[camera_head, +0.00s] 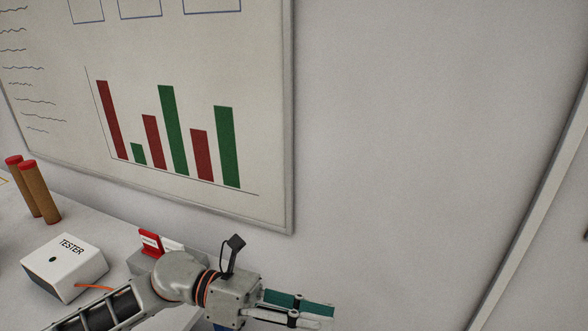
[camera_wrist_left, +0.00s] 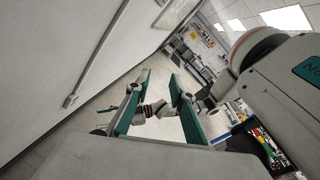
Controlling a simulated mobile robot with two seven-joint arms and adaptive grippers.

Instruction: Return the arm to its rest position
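My left gripper (camera_head: 325,311) is at the bottom of the head view, pointing right, in front of the plain wall. Its two teal-lined fingers stand apart with nothing between them. The left wrist view also shows the open left gripper (camera_wrist_left: 160,76), with the room's floor and far shelves beyond its fingers.
A white box marked TESTER (camera_head: 64,266), two brown red-topped cylinders (camera_head: 36,190) and a red-and-white item (camera_head: 150,242) stand on the light table (camera_head: 105,240) at left. A whiteboard with a bar chart (camera_head: 250,60) hangs behind. The wall right of it is bare.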

